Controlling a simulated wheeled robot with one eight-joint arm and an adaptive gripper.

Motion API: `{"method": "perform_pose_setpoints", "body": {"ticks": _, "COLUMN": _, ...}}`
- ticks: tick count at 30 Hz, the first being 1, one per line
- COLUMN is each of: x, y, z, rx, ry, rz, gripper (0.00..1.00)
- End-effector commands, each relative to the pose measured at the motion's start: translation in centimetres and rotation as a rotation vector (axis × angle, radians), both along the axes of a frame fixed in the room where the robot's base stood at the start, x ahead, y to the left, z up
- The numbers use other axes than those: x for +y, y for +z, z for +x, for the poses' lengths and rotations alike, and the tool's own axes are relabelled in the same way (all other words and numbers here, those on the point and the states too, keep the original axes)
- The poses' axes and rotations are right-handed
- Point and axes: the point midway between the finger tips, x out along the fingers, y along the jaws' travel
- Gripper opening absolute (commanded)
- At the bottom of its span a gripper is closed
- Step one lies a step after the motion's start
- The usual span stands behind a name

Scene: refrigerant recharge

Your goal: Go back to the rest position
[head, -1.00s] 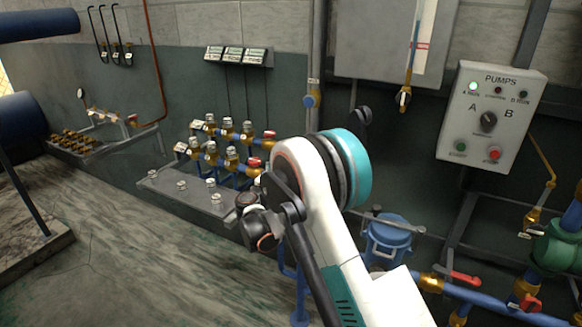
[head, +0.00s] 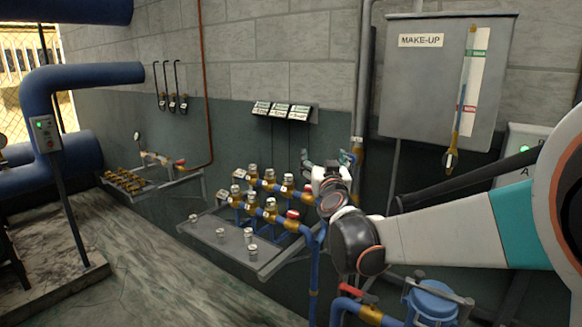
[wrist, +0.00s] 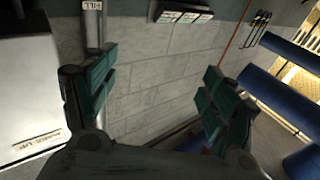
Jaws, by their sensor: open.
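My gripper (wrist: 155,92) is open in the wrist view, its two green-padded fingers wide apart with nothing between them. Behind the gap is the grey block wall (wrist: 150,70). In the head view my gripper (head: 328,163) is small and partly hidden by my wrist. It appears in front of the wall, to the right of the valve manifold. My arm reaches in from the right edge of the head view.
The manifold shelf (head: 215,236) with several valves is left of my gripper. The MAKE-UP tank (head: 425,75) with its gauge (head: 467,95) hangs at upper right. A blue canister (head: 432,302) and pipes lie below my arm. Blue pipes (head: 85,78) run at left, above open floor.

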Motion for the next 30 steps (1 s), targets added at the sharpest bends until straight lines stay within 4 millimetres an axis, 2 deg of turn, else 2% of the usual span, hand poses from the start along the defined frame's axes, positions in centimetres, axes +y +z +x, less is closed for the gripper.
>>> {"method": "perform_pose_setpoints", "body": {"ticks": 1, "x": -0.1, "y": 0.6, "z": -1.7, "rx": 0.024, "ry": 0.033, "rz": -0.008, "gripper": 0.78}}
{"method": "perform_pose_setpoints", "body": {"ticks": 5, "x": 0.2, "y": 0.9, "z": -5.6, "rx": 0.108, "ry": 0.120, "rz": -0.024, "gripper": 0.78}}
{"method": "perform_pose_setpoints", "body": {"ticks": 11, "x": -0.3, "y": -0.9, "z": -12.5, "rx": 0.281, "ry": 0.207, "rz": -0.046, "gripper": 0.78}}
{"method": "perform_pose_setpoints", "body": {"ticks": 14, "x": -1.0, "y": -2.6, "z": -16.4, "rx": 0.383, "ry": 0.228, "rz": -0.054, "gripper": 0.78}}
{"method": "perform_pose_setpoints", "body": {"ticks": 20, "x": -3.3, "y": -7.1, "z": -24.6, "rx": 0.607, "ry": 0.216, "rz": -0.063, "gripper": 0.78}}
{"method": "perform_pose_setpoints", "body": {"ticks": 27, "x": -7.5, "y": -13.6, "z": -34.9, "rx": 0.879, "ry": 0.110, "rz": -0.057, "gripper": 0.78}}
{"method": "perform_pose_setpoints", "body": {"ticks": 30, "x": -9.1, "y": -15.8, "z": -38.3, "rx": 0.965, "ry": 0.055, "rz": -0.052, "gripper": 0.78}}
